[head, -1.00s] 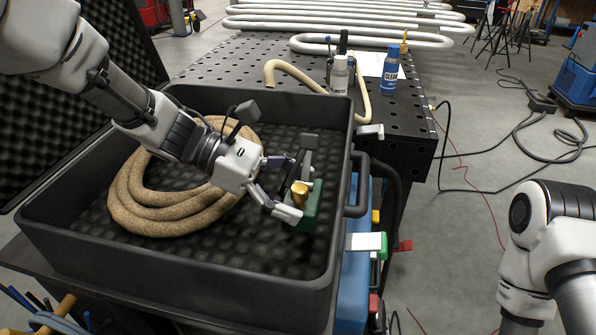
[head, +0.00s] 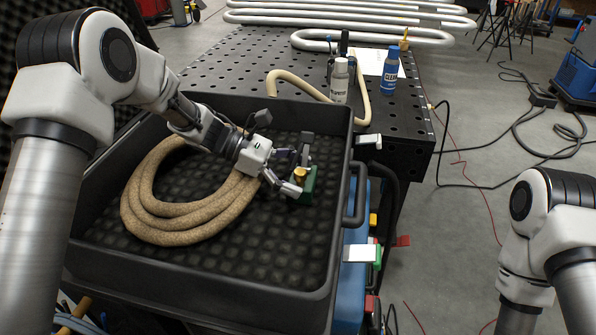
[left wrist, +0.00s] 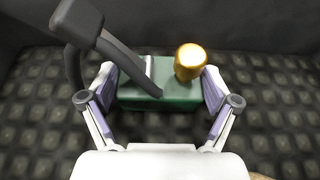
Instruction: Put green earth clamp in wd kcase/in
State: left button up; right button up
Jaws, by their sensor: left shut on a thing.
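The green earth clamp (head: 309,184) is a small green block with a gold knob and a dark grey lever arm. My left gripper (head: 298,174) is shut on it, inside the black case (head: 343,190) near its right wall. In the left wrist view, the fingers (left wrist: 158,95) press both ends of the green block (left wrist: 180,100), above the dark foam floor. I cannot tell whether the clamp touches the foam. My right arm shows at the right edge, but its gripper is out of view.
A coiled tan hose (head: 165,215) lies in the left of the case. The case's front right floor is clear. Behind stands a perforated black table (head: 260,65) with a white bottle (head: 340,80) and a blue bottle (head: 389,70).

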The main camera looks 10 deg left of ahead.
pick_arm(q)
jog(key=o, duration=1.6)
jog(key=shift+s, duration=0.1)
jog(key=shift+c, duration=0.2)
jog(key=shift+r, duration=0.25)
jog(key=b+v, duration=0.1)
jog(key=v, duration=0.2)
jog(key=b+v, duration=0.1)
jog(key=v, duration=0.3)
jog(key=b+v, duration=0.1)
jog(key=v, duration=0.3)
jog(key=shift+a+f, duration=0.15)
jog(key=shift+f, duration=0.15)
jog(key=shift+a+r, duration=0.3)
jog(key=shift+a, duration=0.05)
